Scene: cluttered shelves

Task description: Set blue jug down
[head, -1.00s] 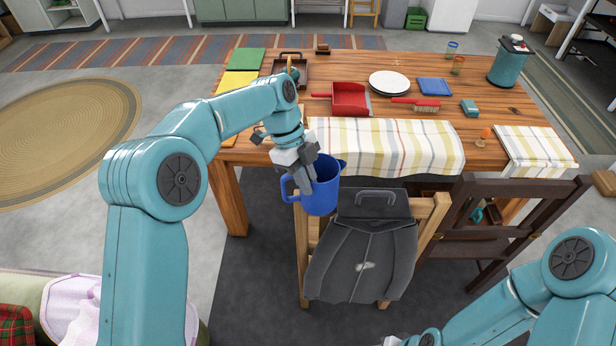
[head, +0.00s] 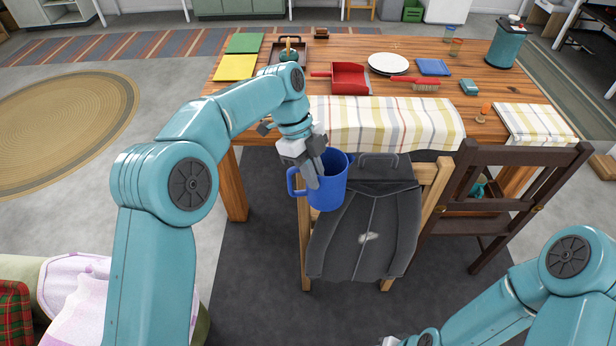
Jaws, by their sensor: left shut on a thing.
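The blue jug (head: 332,186) is upright in the head view, in the air in front of the table's near edge, beside the top of a chair. My left gripper (head: 314,172) is shut on the jug at its near left wall, with the handle showing to the left. The jug's underside and what is directly below it are hidden. The wooden table (head: 300,58) stands behind it. My right arm shows at the lower right, and only a small piece at the bottom edge may be its gripper, too cut off to read.
A grey backpack (head: 364,225) hangs on the wooden chair beside the jug. A dark chair (head: 509,170) stands to the right. A checked cloth (head: 385,124) covers the near table edge. A red dustpan (head: 350,78), brush (head: 424,86) and plate (head: 388,63) lie behind it.

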